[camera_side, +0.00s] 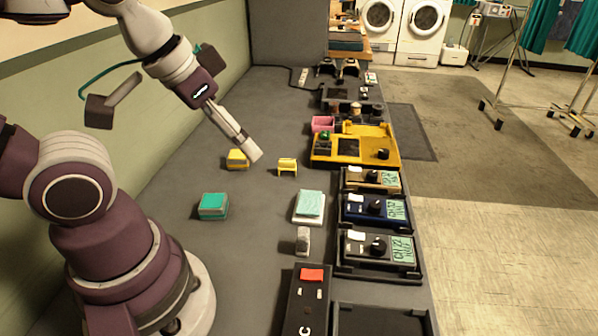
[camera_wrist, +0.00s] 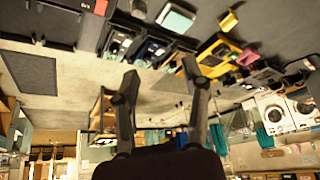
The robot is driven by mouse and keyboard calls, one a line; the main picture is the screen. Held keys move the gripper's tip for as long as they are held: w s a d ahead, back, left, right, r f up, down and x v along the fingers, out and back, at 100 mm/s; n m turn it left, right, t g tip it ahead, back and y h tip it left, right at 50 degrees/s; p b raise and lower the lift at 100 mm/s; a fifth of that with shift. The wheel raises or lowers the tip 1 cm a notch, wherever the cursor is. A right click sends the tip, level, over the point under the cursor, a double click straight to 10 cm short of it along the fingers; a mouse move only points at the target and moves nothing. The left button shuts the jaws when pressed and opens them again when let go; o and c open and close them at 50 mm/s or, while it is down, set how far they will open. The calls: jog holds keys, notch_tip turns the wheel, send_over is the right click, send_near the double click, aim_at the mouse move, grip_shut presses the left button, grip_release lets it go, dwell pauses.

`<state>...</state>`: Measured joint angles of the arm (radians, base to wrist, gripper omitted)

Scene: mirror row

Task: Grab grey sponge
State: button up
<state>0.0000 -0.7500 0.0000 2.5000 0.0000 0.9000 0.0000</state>
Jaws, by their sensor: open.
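A small grey block (camera_side: 303,240), which looks like the grey sponge, lies on the dark grey counter below the pale teal pad (camera_side: 310,206). In the wrist view the grey block (camera_wrist: 139,8) shows at the top edge, left of the teal pad (camera_wrist: 175,17). My gripper (camera_side: 252,154) is above the counter, up and left of the grey block and well apart from it. In the wrist view my gripper (camera_wrist: 160,70) has its two fingers spread with nothing between them.
A yellow block (camera_side: 237,159), a small yellow stand (camera_side: 287,166) and a teal block (camera_side: 213,206) are on the counter. A yellow tray (camera_side: 325,160) and several dark device boxes (camera_side: 378,246) line the right edge. A black box with a red label (camera_side: 308,300) stands in front.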

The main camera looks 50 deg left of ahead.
jog(key=w+d+f+m+g, duration=0.2)
jog(key=w+f+m+g, duration=0.1)
jog(key=w+f+m, duration=0.15)
jog(key=m+g, duration=0.2)
jog(key=m, duration=0.2)
send_over(303, 232)
jog(key=f, duration=0.5)
jog(key=shift+s, duration=0.2)
jog(key=shift+m+g, duration=0.25)
jog(key=shift+g, duration=0.05)
jog(key=f, duration=1.1)
jog(key=shift+w, duration=0.2)
jog(key=c, duration=0.7)
